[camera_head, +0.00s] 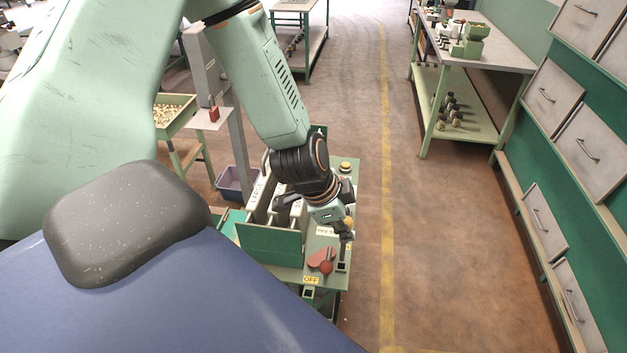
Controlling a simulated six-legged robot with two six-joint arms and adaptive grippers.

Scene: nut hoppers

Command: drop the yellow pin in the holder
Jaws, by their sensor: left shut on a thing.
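My left gripper (345,231) reaches down over the small green bench, its jaws shut. A yellow-tan round head, which looks like the yellow pin (348,221), shows at its fingertips; the jaws hide part of it. A thin grey-dark upright shape shows just below the jaws. Below that is a small dark square socket, which may be the holder (341,266), on the bench's front right. I cannot tell whether the pin touches it. My right gripper is not in view.
A yellow-and-black knob (346,166) is at the bench's back. A green panel (270,244) stands at left. Floor to the right is clear.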

